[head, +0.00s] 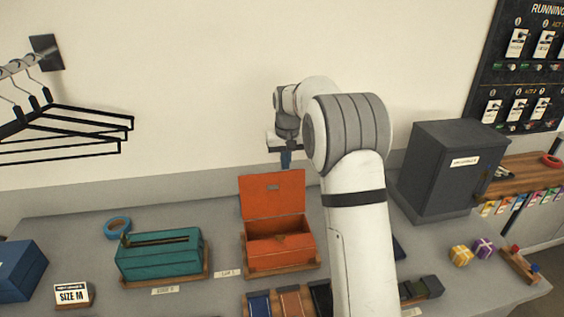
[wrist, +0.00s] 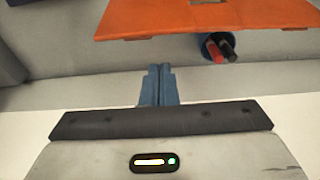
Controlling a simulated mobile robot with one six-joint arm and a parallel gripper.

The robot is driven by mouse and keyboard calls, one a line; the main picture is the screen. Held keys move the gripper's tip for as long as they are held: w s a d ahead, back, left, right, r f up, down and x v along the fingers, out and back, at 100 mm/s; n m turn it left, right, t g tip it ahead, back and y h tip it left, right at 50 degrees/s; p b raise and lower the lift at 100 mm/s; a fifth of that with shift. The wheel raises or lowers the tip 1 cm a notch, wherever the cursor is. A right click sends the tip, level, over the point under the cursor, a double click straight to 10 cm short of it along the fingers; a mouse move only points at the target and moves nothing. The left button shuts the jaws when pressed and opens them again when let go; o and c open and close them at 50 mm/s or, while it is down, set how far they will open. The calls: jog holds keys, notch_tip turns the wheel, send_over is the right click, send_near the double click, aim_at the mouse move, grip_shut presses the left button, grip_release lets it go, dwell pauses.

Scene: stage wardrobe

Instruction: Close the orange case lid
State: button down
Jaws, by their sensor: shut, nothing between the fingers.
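The orange case (head: 281,251) stands on a wooden base on the grey counter in the head view. Its lid (head: 272,194) is open and stands upright at the back. My gripper (head: 286,160) is above and behind the lid, close to the wall, with its fingers pointing down. In the wrist view the blue fingers (wrist: 157,85) are together and empty, apart from the orange lid (wrist: 220,17), which shows at the top. My arm hides part of the counter right of the case.
A teal case (head: 160,255) and a blue tape roll (head: 117,228) are to the left. A dark grey cabinet (head: 440,170) stands to the right. Black hangers (head: 70,130) hang at upper left. In the wrist view a blue cup (wrist: 217,46) holds pens beside the lid.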

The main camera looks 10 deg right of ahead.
jog(key=s, duration=0.1)
jog(key=s+r, duration=0.1)
jog(key=s, duration=0.1)
jog(key=shift+s+r+p, duration=0.1)
jog(key=shift+s+p, duration=0.2)
jog(key=shift+p, duration=0.05)
